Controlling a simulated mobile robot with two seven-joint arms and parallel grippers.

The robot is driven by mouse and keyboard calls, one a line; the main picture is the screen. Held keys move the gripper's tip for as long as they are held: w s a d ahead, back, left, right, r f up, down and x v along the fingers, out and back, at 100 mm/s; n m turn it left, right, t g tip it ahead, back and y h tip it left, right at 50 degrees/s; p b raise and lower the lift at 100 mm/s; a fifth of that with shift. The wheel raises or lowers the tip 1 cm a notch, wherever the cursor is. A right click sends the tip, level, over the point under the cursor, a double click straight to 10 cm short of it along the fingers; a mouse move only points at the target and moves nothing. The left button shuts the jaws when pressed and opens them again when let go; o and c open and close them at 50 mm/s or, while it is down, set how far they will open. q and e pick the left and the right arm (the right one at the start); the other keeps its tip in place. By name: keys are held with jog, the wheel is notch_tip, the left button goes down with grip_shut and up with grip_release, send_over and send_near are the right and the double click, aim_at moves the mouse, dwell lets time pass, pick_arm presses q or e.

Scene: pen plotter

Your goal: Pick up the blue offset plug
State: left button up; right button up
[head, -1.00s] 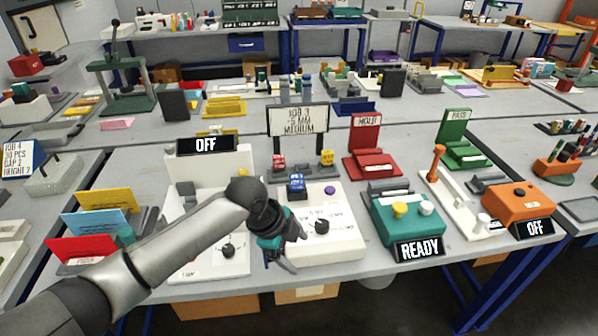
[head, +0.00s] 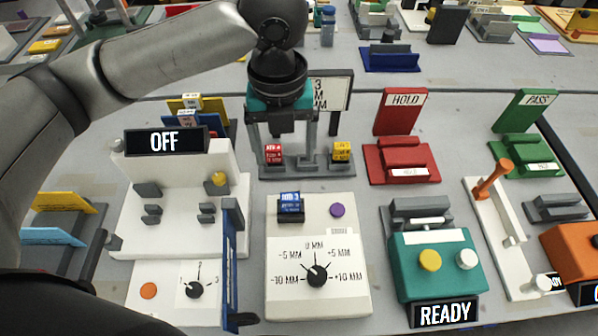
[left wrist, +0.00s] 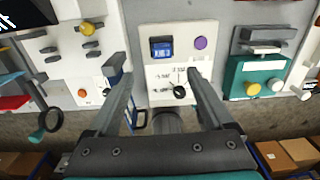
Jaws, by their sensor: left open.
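The blue offset plug (head: 290,205) sits in a dark socket at the back left of a white dial box (head: 350,280). It also shows in the left wrist view (left wrist: 161,47), between and beyond my fingers. My left gripper (head: 281,150) points down, open and empty, above and behind the box in the head view. Its two fingers also show apart in the left wrist view (left wrist: 160,75). It does not touch the plug. A red plug (head: 273,153) and a yellow plug (head: 342,151) sit on a grey rack behind the box. My right gripper is out of view.
A purple button (head: 337,210) is beside the plug, and a black dial (head: 317,276) is in front. A white machine with an OFF display (head: 165,141) and an upright blue panel (head: 231,265) stand left. A teal READY machine (head: 440,265) stands right. A sign stands behind the rack.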

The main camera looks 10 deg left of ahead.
pick_arm(q)
jog(key=b, duration=0.2)
send_over(290, 197)
jog(key=f, duration=0.9)
jog(key=shift+w+a, duration=0.1)
jog(key=shift+a, duration=0.3)
jog(key=shift+f+b, duration=0.3)
jog(key=shift+f, duration=0.35)
jog(key=f, duration=0.1)
jog(key=f+b, duration=0.1)
jog(key=f, duration=0.2)
jog(key=shift+d+f, duration=0.4)
jog(key=shift+r, duration=0.1)
grip_shut()
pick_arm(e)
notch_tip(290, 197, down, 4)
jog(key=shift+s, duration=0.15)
